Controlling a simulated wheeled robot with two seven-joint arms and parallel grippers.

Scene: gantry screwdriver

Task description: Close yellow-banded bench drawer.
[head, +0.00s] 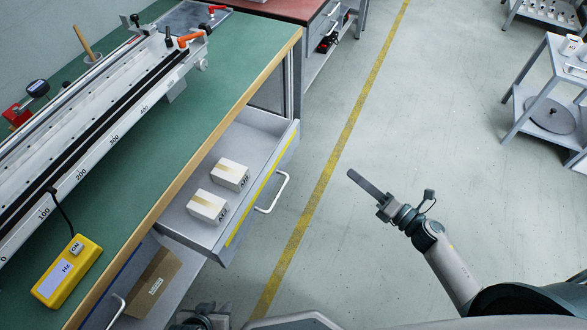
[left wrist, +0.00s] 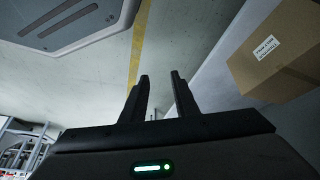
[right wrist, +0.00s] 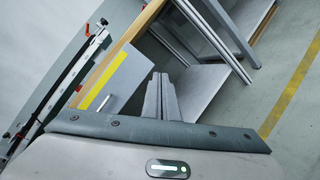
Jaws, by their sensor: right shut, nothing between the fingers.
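The yellow-banded drawer (head: 275,150) is pulled out from the green-topped bench (head: 215,60). Its front carries a yellow strip and a pale bar handle (head: 272,193). Two small white boxes, a nearer one (head: 207,207) and a farther one (head: 231,174), lie inside. My right gripper (head: 352,174) is shut and empty, over the floor to the right of the drawer front, apart from it. In the right wrist view its closed fingers (right wrist: 160,82) show beside the yellow-banded front (right wrist: 104,82). My left gripper (left wrist: 158,80) is open and empty, low near the shelf; its fingers are not clear in the head view.
A cardboard box (head: 151,283) lies on the shelf below the drawer; it also shows in the left wrist view (left wrist: 275,55). A yellow control box (head: 67,272) and a long rail (head: 100,95) sit on the bench. Grey carts (head: 550,95) stand far right. The floor between is clear.

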